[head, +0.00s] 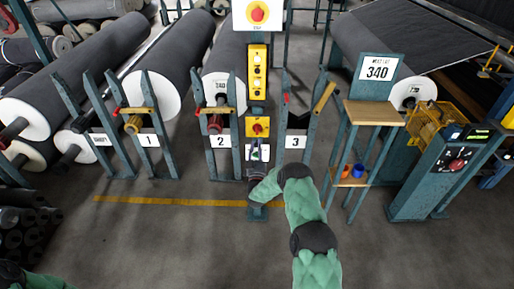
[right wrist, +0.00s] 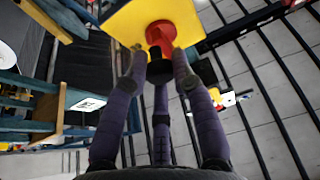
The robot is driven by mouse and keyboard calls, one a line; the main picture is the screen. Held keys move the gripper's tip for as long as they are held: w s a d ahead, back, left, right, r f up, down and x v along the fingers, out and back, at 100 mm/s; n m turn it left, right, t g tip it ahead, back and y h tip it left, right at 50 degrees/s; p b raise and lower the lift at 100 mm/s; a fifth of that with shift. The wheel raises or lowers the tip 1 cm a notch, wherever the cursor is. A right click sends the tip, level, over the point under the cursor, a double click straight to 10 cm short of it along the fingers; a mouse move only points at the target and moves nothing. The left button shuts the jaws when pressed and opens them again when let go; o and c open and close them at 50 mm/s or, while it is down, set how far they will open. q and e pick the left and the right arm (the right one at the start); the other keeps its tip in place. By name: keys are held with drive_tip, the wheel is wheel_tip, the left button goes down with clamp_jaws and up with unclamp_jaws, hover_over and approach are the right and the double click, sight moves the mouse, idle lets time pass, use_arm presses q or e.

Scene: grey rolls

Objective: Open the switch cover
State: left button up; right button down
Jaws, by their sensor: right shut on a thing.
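A yellow switch box (head: 248,131) with a red knob (head: 257,128) is on the teal post between stands 2 and 3. In the right wrist view the yellow box (right wrist: 125,22) is above, with a red part (right wrist: 160,35) sticking out. My right gripper (head: 259,152) reaches up from below the box. In the right wrist view its dark fingers (right wrist: 160,62) close around the red part's dark lower end. I cannot make out a separate cover outline. My left gripper is not visible; only a bit of my left arm shows at the bottom left.
Above are a taller yellow control panel (head: 258,72) and a red emergency button (head: 258,13). A wooden-topped stand (head: 374,113) and a teal console (head: 437,178) are at the right. Large grey rolls (head: 178,62) lie at the left. The floor in front is mostly clear.

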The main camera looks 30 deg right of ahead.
wheel_tip(320, 180, up, 17)
drive_tip(key=s+g+y+p, duration=0.1)
drive_tip(key=g+y+p, duration=0.5)
drive_tip(key=p, duration=2.3)
drive_tip(key=shift+s+a+r+g+p, duration=0.2)
drive_tip(key=shift+s+a+g+p, duration=0.15)
drive_tip(key=shift+g, duration=1.85)
drive_tip(key=shift+w, duration=0.1)
drive_tip(key=c, duration=1)
unclamp_jaws()
drive_tip(key=shift+c, duration=0.2)
drive_tip(key=shift+w+a+f+y, duration=0.1)
drive_tip(key=shift+f+y, duration=0.2)
drive_tip(key=shift+f, duration=0.05)
drive_tip(key=v, duration=1.2)
